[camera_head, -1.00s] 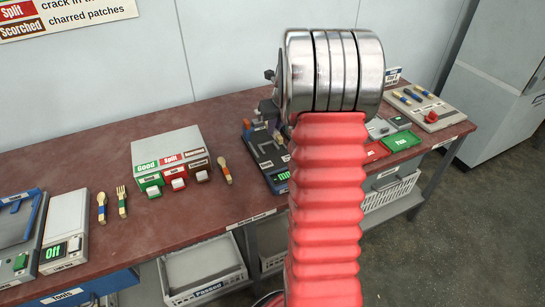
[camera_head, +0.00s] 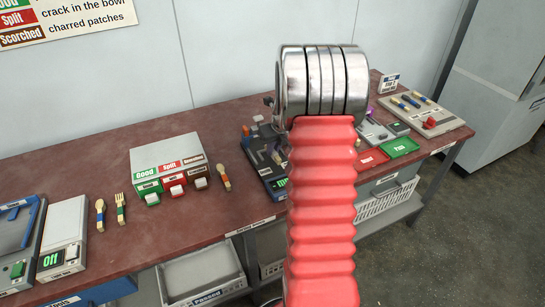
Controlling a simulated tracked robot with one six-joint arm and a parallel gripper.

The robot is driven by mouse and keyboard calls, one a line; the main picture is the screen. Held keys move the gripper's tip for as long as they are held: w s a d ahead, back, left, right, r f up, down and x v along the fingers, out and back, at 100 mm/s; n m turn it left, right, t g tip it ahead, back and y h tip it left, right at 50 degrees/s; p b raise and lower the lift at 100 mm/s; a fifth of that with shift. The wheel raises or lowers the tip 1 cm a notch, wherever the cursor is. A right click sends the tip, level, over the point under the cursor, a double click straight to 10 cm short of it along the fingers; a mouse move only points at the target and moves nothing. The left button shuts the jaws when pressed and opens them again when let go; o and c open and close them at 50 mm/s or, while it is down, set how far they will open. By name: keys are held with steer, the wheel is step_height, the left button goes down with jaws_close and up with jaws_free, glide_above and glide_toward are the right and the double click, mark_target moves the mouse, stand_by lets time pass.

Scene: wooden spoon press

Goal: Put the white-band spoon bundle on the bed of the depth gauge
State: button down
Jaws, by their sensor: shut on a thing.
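My arm's red ribbed sleeve and shiny metal rings fill the middle of the view. My gripper and whatever is in it are hidden behind them. I cannot make out a white-band spoon bundle. A dark device with a green-lit display (camera_head: 268,165) stands left of my arm, partly covered by it. A small grey device with a dark display (camera_head: 378,130) stands just right of my arm. I cannot tell which of these is the depth gauge, and no gauge label is readable.
On the red-brown bench (camera_head: 90,160) stand a sorting box marked Good and Split (camera_head: 165,160), loose spoons, a fork (camera_head: 120,208) and a unit with a lit display (camera_head: 62,245). Right are a green tray (camera_head: 400,147) and a board with banded utensils (camera_head: 425,112). Bins hang below.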

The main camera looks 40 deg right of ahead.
mark_target(275, 152)
steer(key=shift+f, duration=1.75)
steer(key=shift+f, duration=0.1)
steer(key=c, duration=1.8)
jaws_free()
steer(key=shift+v, duration=6.1)
steer(key=shift+w, duration=0.1)
